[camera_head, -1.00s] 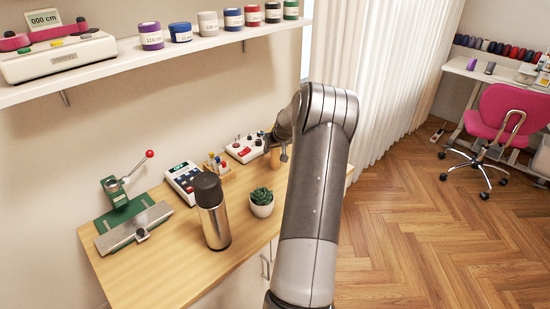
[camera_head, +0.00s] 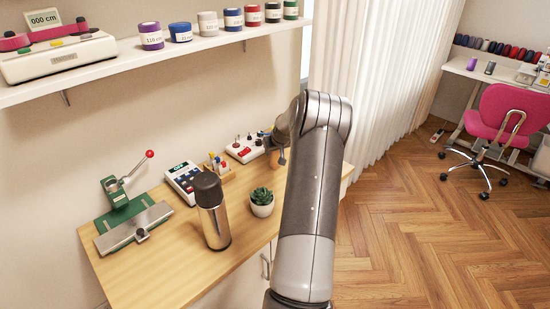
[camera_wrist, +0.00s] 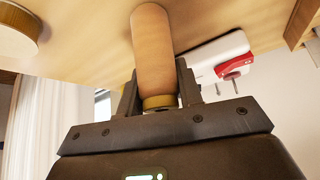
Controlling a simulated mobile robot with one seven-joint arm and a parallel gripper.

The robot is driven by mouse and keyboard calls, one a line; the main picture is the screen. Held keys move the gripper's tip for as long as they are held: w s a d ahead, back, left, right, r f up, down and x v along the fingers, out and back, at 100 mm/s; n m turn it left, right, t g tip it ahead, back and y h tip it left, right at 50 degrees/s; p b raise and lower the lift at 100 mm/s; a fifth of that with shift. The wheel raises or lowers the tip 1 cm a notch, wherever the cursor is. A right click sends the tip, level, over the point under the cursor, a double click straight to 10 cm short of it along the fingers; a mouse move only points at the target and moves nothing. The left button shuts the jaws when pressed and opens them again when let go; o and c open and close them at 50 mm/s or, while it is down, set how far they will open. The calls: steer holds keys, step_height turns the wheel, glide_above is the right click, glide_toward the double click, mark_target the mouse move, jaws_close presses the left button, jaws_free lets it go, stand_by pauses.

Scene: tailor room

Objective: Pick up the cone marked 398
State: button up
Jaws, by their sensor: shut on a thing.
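My gripper (camera_wrist: 160,98) is shut on a tan, rounded, slightly tapering piece (camera_wrist: 153,45) with a brass-coloured band at the end between the jaws. No number shows on it, so I cannot tell whether it is marked 398. It also shows in the head view (camera_head: 275,158), at the far right of the wooden counter, partly behind my arm. I cannot tell whether it touches the counter. Several coloured cones or spools (camera_head: 497,47) stand in a row on the far white table; their marks are too small to read.
On the counter (camera_head: 165,275) are a flask (camera_head: 213,215), a potted succulent (camera_head: 262,203), a keypad device (camera_head: 184,181), a white control box (camera_head: 245,149) and a green press (camera_head: 120,200). A wall shelf (camera_head: 110,75) holds labelled spools. A pink chair (camera_head: 508,115) stands before the far table.

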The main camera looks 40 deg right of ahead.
steer(key=shift+c, duration=1)
steer(key=shift+r, duration=0.15)
